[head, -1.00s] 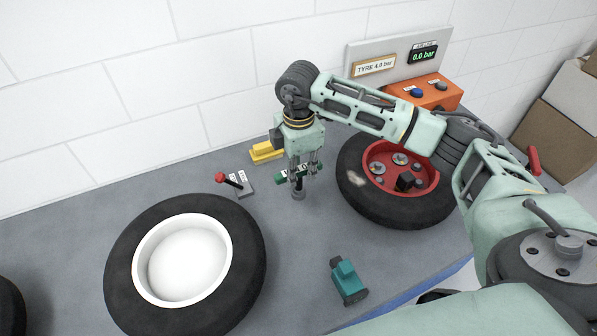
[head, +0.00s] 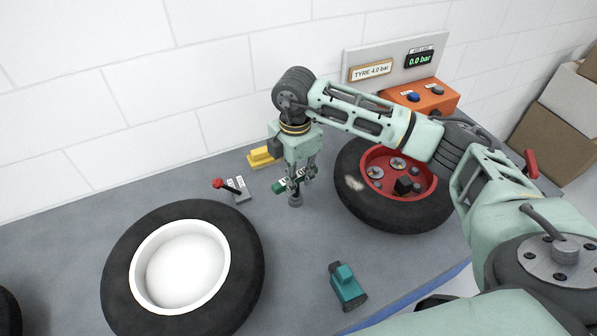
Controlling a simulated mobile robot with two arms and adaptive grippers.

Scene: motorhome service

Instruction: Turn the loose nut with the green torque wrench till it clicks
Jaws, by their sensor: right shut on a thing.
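My right gripper (head: 298,176) is shut on the green torque wrench (head: 280,187), which has a dark socket end pointing down. It holds the wrench over the bench, left of the red-rimmed wheel. The wheel (head: 354,205) lies flat with a black tyre and a red rim. Several round grey nuts or studs (head: 398,164) and a black block (head: 403,185) show on the rim. I cannot tell which nut is loose. My left gripper is not in view.
A white-rimmed wheel (head: 118,265) lies at front left. A teal tool (head: 346,287) lies at front centre. A red-knobbed lever (head: 237,189) and a yellow block (head: 262,157) stand left of the gripper. An orange box (head: 425,96) and a panel reading 0.0 bar (head: 420,58) are behind.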

